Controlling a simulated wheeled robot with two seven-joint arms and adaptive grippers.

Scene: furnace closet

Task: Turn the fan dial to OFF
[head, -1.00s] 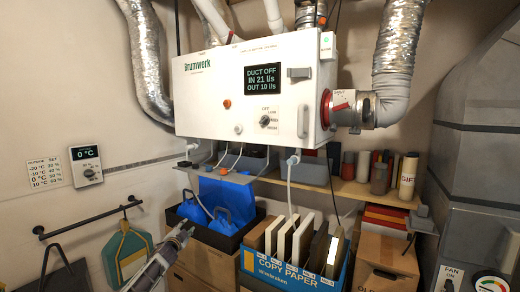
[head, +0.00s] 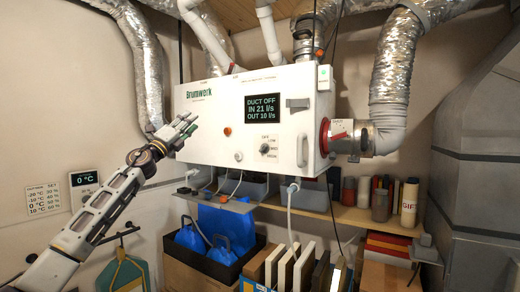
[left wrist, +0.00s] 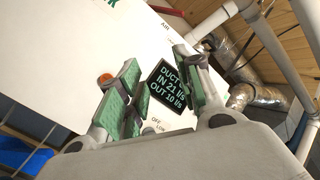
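The fan dial (head: 265,149) is a small dark knob on the lower front of the white Brumwerk unit (head: 218,112). OFF, LOW, MED and HIGH are printed around it; its pointer is too small to read surely. The display (head: 265,107) above it reads DUCT OFF, IN 21 l/s, OUT 10 l/s. My left gripper (head: 188,126) is raised before the unit's left part, left of the dial and apart from it. My right gripper is not in view.
An orange button (head: 228,131) sits between my left gripper and the dial. A handle (head: 302,149) and red-collared duct (head: 355,136) are at the unit's right. Below are a shelf (head: 350,215), blue jugs (head: 190,238) and hanging hoses. The space before the panel is free.

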